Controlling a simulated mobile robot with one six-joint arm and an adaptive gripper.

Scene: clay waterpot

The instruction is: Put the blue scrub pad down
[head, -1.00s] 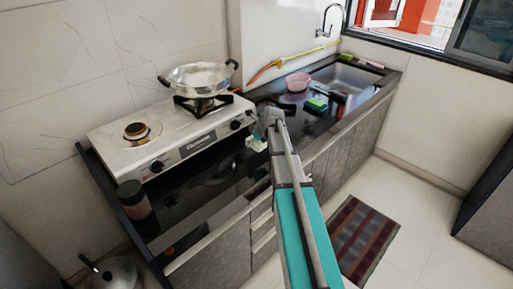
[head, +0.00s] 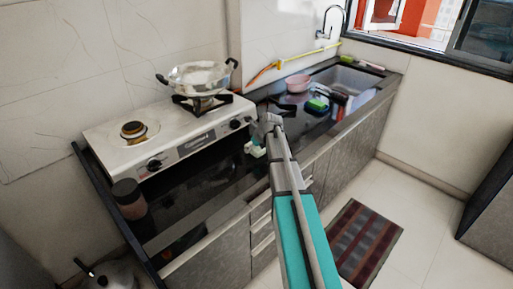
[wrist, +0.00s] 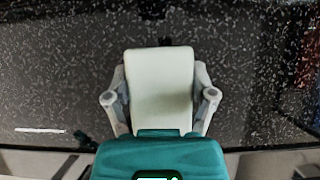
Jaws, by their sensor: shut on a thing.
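My gripper (head: 255,149) is over the dark counter, in front of the stove's right end. In the wrist view its two grey fingers (wrist: 160,85) are shut on the sides of the scrub pad (wrist: 160,80). The pad looks like a pale, whitish block with rounded corners there, and I see no blue on it. My teal wrist housing covers its near end. In the head view the gripper and pad are small, and I cannot tell whether the pad touches the counter.
The stove (head: 165,135) bears a steel wok (head: 200,77). A brown-lidded jar (head: 129,198) stands front left. Toward the sink (head: 350,80) are a pink bowl (head: 297,83) and a green-topped item (head: 317,104).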

